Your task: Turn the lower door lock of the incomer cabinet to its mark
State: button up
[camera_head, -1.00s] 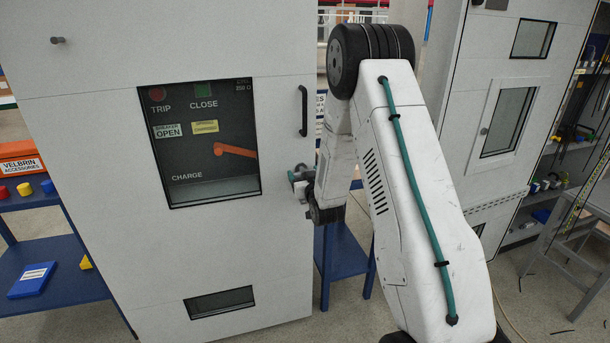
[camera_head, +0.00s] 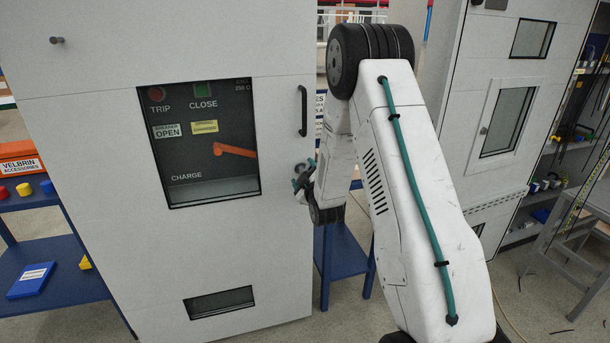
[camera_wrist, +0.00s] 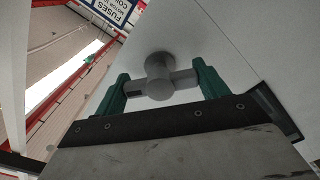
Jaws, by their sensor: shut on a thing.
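The incomer cabinet (camera_head: 110,180) is a tall light-grey cabinet filling the left of the head view. Its lower door lock (camera_wrist: 158,86) shows in the wrist view as a grey round hub with a short crossbar, standing out from the pale door. My gripper (camera_wrist: 160,72) has its two green fingers at the two ends of this crossbar and is shut on it. In the head view my gripper (camera_head: 302,181) is at the door's right edge, below the black handle (camera_head: 303,111). The lock is mostly hidden there. I cannot make out its mark in either view.
The door window (camera_head: 205,140) shows the breaker panel with an orange lever. A blue table (camera_head: 340,255) stands behind my arm, right of the cabinet. Another grey cabinet (camera_head: 478,95) and a grey step ladder (camera_head: 570,235) are at the right. Floor between is open.

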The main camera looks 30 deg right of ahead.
jog(key=n, duration=0.3)
jog(key=shift+n, duration=2.3)
jog(key=o, duration=1)
jog(key=v, duration=0.7)
jog(key=shift+s+a, duration=0.15)
jog(key=shift+s, duration=0.25)
